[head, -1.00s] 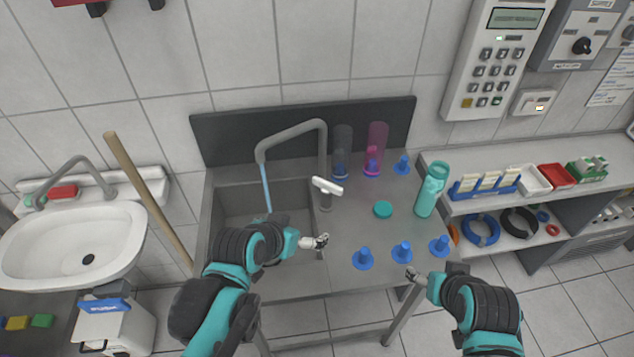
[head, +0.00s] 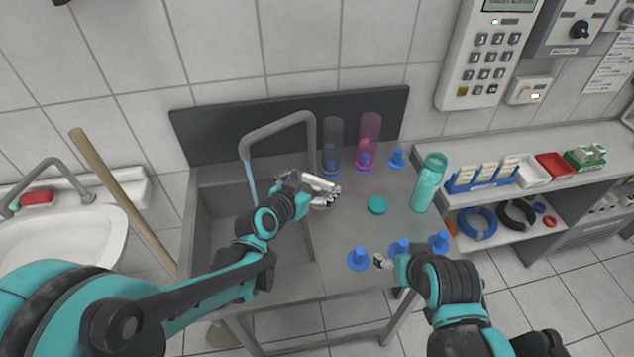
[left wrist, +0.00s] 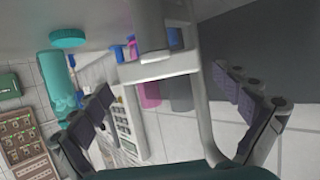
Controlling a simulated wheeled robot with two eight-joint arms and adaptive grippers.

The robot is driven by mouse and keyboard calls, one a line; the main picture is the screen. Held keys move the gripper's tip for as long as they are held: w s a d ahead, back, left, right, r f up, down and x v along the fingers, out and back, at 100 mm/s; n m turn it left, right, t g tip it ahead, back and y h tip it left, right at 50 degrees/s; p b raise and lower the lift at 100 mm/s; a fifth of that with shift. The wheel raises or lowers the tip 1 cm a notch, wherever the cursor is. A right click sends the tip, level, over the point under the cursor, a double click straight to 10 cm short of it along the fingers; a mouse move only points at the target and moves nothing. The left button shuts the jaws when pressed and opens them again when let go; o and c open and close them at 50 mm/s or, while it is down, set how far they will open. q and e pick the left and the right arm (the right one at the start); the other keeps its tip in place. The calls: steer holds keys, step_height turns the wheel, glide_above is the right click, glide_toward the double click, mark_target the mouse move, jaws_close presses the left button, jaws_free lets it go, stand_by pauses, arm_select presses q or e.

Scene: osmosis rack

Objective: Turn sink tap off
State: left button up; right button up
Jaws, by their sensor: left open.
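The grey sink tap (head: 283,128) arches over the basin, and a thin blue stream of water (head: 250,178) falls from its spout. Its white lever (head: 319,183) sits at the base of the tap, partly hidden by my left gripper (head: 308,190). My left gripper is open at the lever. In the left wrist view the tap's pale lever and post (left wrist: 155,68) stand between the two spread fingers (left wrist: 172,120); contact cannot be told. My right gripper (head: 384,262) is low over the counter's front, by the blue pegs; its opening is too small to tell.
A teal bottle (head: 428,182), a teal cap (head: 377,205), a clear cylinder (head: 332,145) and a pink cylinder (head: 369,140) stand right of the tap. Several blue pegs (head: 359,259) line the counter's front. A wooden handle (head: 120,195) leans left of the steel sink.

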arm_select(q)
steer(key=shift+x, duration=1)
steer(key=c, duration=1.1)
steer(key=shift+d+n+t+y, duration=0.1)
steer(key=shift+n+t+y, duration=0.3)
steer(key=shift+n+y, duration=0.3)
steer(key=shift+n+t+y+b, duration=0.4)
steer(key=shift+n+y, duration=1.1)
steer(key=shift+y, duration=0.2)
steer(key=shift+n+y, duration=1.8)
steer(key=shift+y, duration=0.3)
